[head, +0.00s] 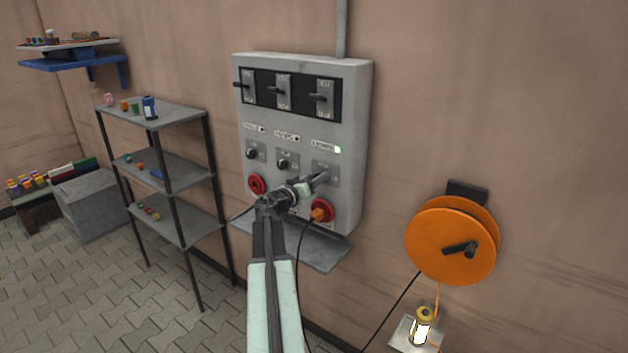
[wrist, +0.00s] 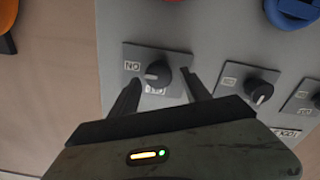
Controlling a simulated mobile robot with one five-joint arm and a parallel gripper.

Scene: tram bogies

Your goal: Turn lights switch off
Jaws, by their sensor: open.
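The grey wall panel (head: 303,125) carries a row of three rotary switches. I take the rightmost switch (head: 324,168) for the lights switch, under a lit green lamp (head: 338,149); its label is too small to read surely. In the wrist view it is a dark round knob (wrist: 158,73) on a grey plate with upside-down ON and OFF lettering. Its pale mark points left, near the ON lettering. My gripper (head: 320,179) is open just in front of it. In the wrist view, my gripper's fingers (wrist: 160,83) flank the knob; contact is unclear.
Two other knobs (head: 252,152) (head: 283,163) sit left of it. Three levers (head: 283,92) are above. A shelf rack (head: 165,173) stands left; an orange cable reel (head: 450,240) hangs right.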

